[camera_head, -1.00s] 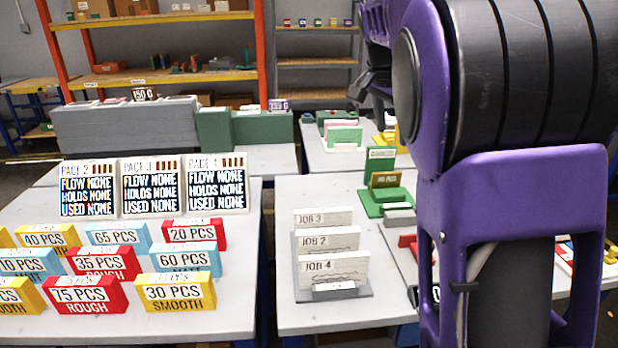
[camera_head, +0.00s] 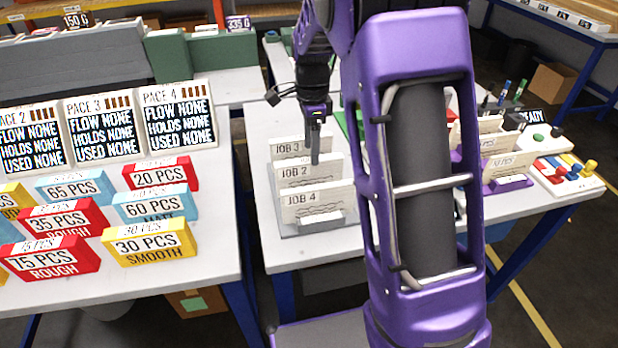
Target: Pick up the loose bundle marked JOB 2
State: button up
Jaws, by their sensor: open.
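The bundle marked JOB 2 (camera_head: 297,178) is a pale upright slab, the middle one of three in a grey rack (camera_head: 342,218). The bundle marked JOB 3 (camera_head: 286,149) stands behind it and the one marked JOB 4 (camera_head: 303,200) in front. My gripper (camera_head: 315,158) is open and points down over the rack, its fingers at the top edge of JOB 2, right of its label. I cannot tell whether the fingers straddle or touch the slab. The lower part of JOB 2 is hidden by JOB 4.
My purple arm blocks the view right of the rack. Several coloured PCS blocks (camera_head: 150,243) and PACE boards (camera_head: 180,115) stand on the left table. More pale slabs (camera_head: 508,166) and a panel with coloured levers (camera_head: 570,172) are at right. The table in front of the rack is clear.

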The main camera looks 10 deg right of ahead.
aim_at(309, 170)
jog(key=f, duration=0.2)
jog(key=f+b, duration=0.1)
jog(key=f, duration=0.4)
jog(key=shift+a+f, duration=0.3)
jog(key=shift+r, duration=0.1)
grip_shut()
